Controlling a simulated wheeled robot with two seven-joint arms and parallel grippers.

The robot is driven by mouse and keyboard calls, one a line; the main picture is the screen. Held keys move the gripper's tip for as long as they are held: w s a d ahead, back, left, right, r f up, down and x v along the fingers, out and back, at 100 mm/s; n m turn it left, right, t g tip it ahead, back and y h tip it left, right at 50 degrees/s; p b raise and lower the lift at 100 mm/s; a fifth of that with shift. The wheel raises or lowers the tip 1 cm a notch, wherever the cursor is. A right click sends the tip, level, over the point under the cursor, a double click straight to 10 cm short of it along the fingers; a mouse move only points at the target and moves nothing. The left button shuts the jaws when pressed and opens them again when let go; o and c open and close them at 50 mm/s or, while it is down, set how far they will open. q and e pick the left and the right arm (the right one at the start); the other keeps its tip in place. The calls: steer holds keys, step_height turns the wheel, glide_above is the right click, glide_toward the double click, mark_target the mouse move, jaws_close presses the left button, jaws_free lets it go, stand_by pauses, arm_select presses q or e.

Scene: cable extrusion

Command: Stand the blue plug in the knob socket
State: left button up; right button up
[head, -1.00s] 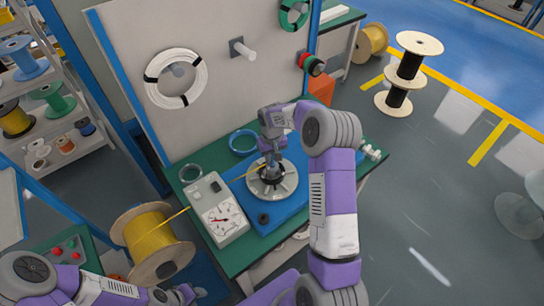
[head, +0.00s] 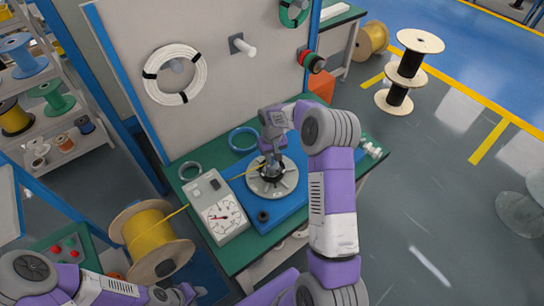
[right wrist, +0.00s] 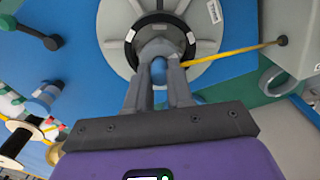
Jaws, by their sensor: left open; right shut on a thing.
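My right gripper (head: 271,168) points down over the grey round dial (head: 287,184) on the blue board. In the right wrist view its fingers (right wrist: 159,84) are shut on the blue plug (right wrist: 158,70). The plug is mostly hidden between the fingers, with a small blue part showing. The fingertips overlap the black ring (right wrist: 133,50) at the dial's centre, taken as the knob socket. I cannot tell whether the plug sits inside it or just above. My left gripper (head: 188,293) is at the bottom left, open, away from the dial.
A yellow cable (right wrist: 228,53) runs taut beside the dial into a light grey gauge box (head: 222,214). A yellow spool (head: 152,242) stands left of the bench. A blue ring (head: 243,140) and a grey ring (head: 190,171) lie behind. An upright panel (head: 225,85) closes off the back.

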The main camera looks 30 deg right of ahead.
steer(key=shift+f, duration=0.2)
steer(key=o, duration=0.9)
steer(key=shift+r, duration=0.15)
steer(key=shift+r+p, duration=2.45)
steer(key=shift+r, duration=1.5)
steer(key=shift+f, duration=0.1)
